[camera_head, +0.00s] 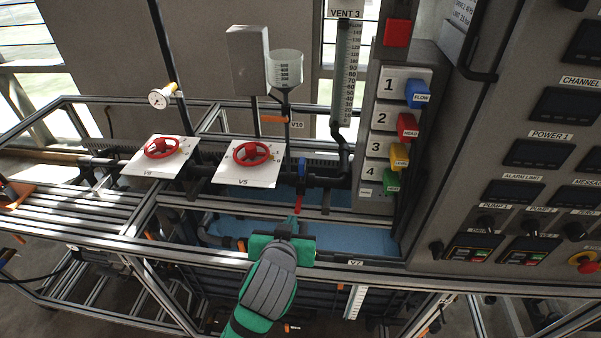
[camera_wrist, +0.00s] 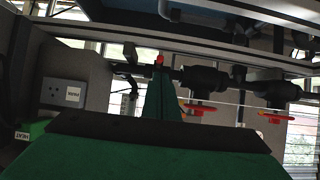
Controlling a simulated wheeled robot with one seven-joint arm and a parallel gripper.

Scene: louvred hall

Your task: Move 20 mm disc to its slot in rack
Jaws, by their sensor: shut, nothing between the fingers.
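My gripper (camera_head: 292,222) is over the blue basin in the head view, its green fingers pointing away from me. In the wrist view my gripper (camera_wrist: 159,75) shows as one narrow green shape, the fingers together with nothing between them. I cannot make out a 20 mm disc in either view, nor a rack with a slot for it. A grey panel numbered 1 to 4 (camera_head: 380,119) stands to the right of my gripper and apart from it. It carries blue, red, yellow and green labelled blocks.
Two red valve wheels (camera_head: 163,147) (camera_head: 255,152) sit on white plates at the left. A metal frame rail (camera_head: 205,255) runs by my gripper. A control cabinet (camera_head: 500,130) fills the right side. A clear cup (camera_head: 286,68) and upright gauge (camera_head: 344,75) stand behind.

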